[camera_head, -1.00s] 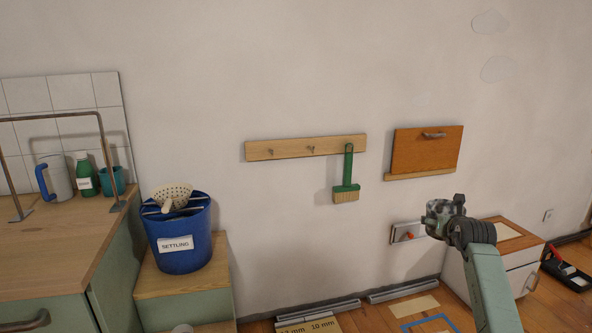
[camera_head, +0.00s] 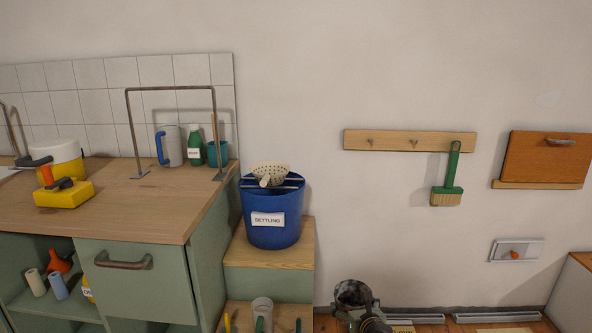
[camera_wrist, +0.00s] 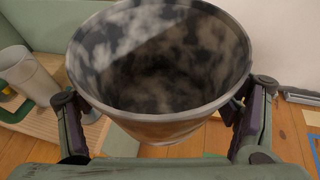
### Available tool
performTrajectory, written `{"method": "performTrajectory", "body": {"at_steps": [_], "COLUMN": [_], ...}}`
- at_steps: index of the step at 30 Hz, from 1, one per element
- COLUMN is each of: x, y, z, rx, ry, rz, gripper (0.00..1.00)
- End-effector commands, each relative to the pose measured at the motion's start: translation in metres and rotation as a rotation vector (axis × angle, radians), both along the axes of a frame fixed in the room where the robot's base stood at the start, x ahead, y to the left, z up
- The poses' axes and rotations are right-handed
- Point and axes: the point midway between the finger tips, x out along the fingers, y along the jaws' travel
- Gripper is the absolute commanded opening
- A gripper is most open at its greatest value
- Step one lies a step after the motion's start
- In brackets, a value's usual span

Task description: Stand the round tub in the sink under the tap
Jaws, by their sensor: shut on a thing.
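My gripper (camera_wrist: 165,100) is shut on a round tub (camera_wrist: 160,127), its fingers on opposite sides. The tub is open-topped, with a pale rim and mottled dark and grey inside; it looks empty. In the head view the held tub (camera_head: 353,290) is low, right of the step unit and well below the worktop. At the far left edge, a thin curved pipe (camera_head: 14,130), perhaps the tap, rises behind the worktop. A pale edge (camera_head: 6,166) below it may be the sink; most of it is out of view.
The worktop (camera_head: 150,208) carries a yellow and white container (camera_head: 68,157), a yellow block-shaped thing (camera_head: 62,194) and a metal hoop (camera_head: 130,120). A blue bucket (camera_head: 270,233) labelled SETTLING stands on the step unit (camera_head: 240,252). The worktop's front middle is clear.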

Motion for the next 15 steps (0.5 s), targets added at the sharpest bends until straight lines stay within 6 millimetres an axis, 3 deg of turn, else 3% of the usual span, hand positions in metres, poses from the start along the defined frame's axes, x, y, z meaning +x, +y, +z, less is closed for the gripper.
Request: {"method": "performTrajectory", "body": {"at_steps": [1, 6, 10, 15], "x": [-0.011, -0.054, -0.091, -0.131], "y": [0.026, 0.088, 0.124, 0.152], "z": [-0.018, -0.056, -0.080, -0.101], "rx": [0.008, 0.007, 0.005, 0.004], "ry": [0.002, 0.003, 0.004, 0.002], "rz": [0.023, 0.075, 0.106, 0.133], "gripper": [0.42, 0.42, 0.42, 0.42]}}
